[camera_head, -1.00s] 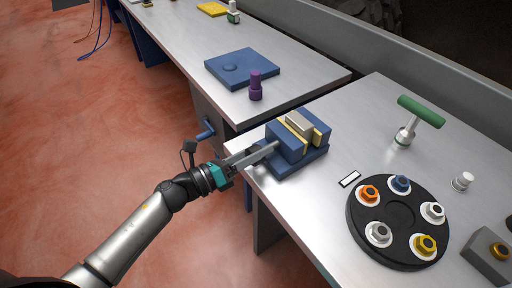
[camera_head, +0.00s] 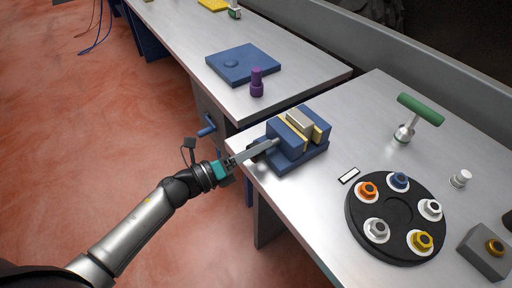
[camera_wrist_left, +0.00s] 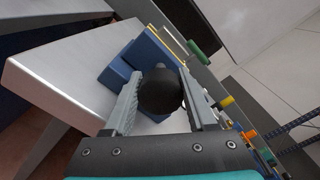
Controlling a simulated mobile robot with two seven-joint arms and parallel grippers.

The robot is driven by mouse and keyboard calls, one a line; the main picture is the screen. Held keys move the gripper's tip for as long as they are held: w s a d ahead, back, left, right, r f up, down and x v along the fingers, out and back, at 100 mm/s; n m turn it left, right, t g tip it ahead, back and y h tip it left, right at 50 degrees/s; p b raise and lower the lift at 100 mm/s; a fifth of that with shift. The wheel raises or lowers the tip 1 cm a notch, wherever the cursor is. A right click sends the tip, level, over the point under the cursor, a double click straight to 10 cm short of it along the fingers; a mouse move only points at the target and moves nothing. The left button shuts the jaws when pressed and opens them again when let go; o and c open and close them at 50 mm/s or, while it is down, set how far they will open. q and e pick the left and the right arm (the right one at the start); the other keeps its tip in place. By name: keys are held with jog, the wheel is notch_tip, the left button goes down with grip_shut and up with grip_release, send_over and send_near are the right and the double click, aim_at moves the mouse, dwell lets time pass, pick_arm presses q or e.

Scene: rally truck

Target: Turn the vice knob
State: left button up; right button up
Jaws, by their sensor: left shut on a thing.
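The blue vice (camera_head: 290,150) sits at the near left corner of the bench, with yellow-lined jaws around a pale metal block (camera_head: 300,121). In the left wrist view, the vice's blue body (camera_wrist_left: 120,72) lies just beyond a round black knob (camera_wrist_left: 160,92). My left gripper (camera_head: 268,148) reaches in from the left to the vice's near side. In the wrist view its two fingers (camera_wrist_left: 160,84) are on either side of the knob and shut on it. The knob is mostly hidden by the fingers in the head view. My right gripper is not in view.
A black round tray (camera_head: 398,214) with several coloured nuts stands to the right. A green T-handled tool (camera_head: 420,109) stands behind it. A purple piece (camera_head: 257,84) and a blue plate (camera_head: 242,66) are on the farther bench. Bare bench surface lies behind the vice.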

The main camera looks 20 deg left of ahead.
pick_arm(q)
jog(key=o, duration=1.3)
jog(key=shift+w+d, duration=0.1)
jog(key=shift+o, duration=0.4)
jog(key=shift+f, duration=0.15)
jog(key=m+b, duration=0.1)
jog(key=m, duration=0.1)
jog(key=shift+m, duration=0.3)
jog(key=m+b, duration=0.1)
jog(key=m, duration=0.2)
jog(key=shift+b, duration=0.4)
jog(key=m+b, duration=0.1)
jog(key=m, duration=0.2)
jog(key=shift+s+d, duration=0.1)
jog(key=shift+s, duration=0.1)
jog(key=m+b, duration=0.1)
jog(key=m, duration=0.3)
jog(key=shift+d, duration=0.1)
jog(key=b+v, duration=0.1)
jog(key=v, duration=1.4)
jog(key=shift+r+m+b, duration=0.25)
jog(key=shift+m+b, duration=0.15)
